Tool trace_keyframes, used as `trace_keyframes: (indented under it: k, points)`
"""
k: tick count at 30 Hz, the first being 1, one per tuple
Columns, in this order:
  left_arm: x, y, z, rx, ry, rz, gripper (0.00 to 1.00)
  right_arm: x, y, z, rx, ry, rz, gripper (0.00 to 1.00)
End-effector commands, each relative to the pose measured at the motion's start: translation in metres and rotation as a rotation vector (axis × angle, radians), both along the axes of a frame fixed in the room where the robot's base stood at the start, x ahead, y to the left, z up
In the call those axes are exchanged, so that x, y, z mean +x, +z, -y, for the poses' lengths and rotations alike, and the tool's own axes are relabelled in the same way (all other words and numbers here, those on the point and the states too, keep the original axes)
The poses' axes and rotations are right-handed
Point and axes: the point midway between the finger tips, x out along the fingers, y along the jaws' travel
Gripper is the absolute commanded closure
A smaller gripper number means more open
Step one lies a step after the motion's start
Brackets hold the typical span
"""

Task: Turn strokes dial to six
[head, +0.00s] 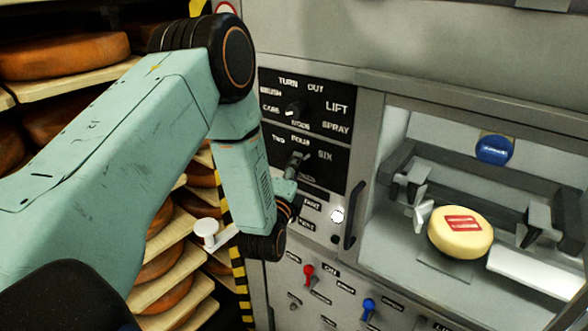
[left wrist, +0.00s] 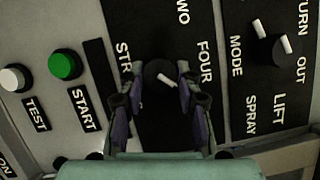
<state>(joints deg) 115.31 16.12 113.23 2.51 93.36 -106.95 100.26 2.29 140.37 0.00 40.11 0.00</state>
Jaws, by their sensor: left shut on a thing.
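The strokes dial (left wrist: 158,73) is a dark round knob with a white pointer mark, on a black panel lettered TWO, FOUR and SIX. In the left wrist view its mark slants down and to the right, on the side of FOUR; the SIX label is hidden there. My left gripper (left wrist: 161,88) is shut on the dial, one finger on each side. In the head view the left gripper (head: 297,163) reaches the panel from below, and the SIX label (head: 325,155) shows right of the dial. My right gripper is not in view.
The mode dial (head: 293,109) sits just above on its own panel. A green START button (left wrist: 65,65) and a white TEST button (left wrist: 14,78) are near. A cheese wheel (head: 460,232) lies in the machine's open bay at right. Shelves of cheese (head: 65,56) stand at left.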

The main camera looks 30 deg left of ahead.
Motion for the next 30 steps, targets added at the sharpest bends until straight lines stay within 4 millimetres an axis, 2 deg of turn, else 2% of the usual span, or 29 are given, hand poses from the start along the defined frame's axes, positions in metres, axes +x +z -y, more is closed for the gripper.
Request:
trace_keyframes:
  k: [16, 17, 24, 30]
  points:
    - [-0.0014, -0.0035, 0.0005, 0.022, -0.001, -0.008, 0.98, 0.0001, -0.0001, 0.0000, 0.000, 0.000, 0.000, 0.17]
    - [-0.0014, -0.0035, 0.0005, 0.021, -0.001, -0.007, 0.65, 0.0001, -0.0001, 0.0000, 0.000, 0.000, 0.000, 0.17]
    - [-0.0007, -0.0022, 0.0002, 0.021, -0.001, -0.004, 0.44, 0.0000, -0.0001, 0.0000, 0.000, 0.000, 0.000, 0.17]
    - [-0.0004, -0.0012, 0.0000, 0.021, 0.000, -0.002, 0.44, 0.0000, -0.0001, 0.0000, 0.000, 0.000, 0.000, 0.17]
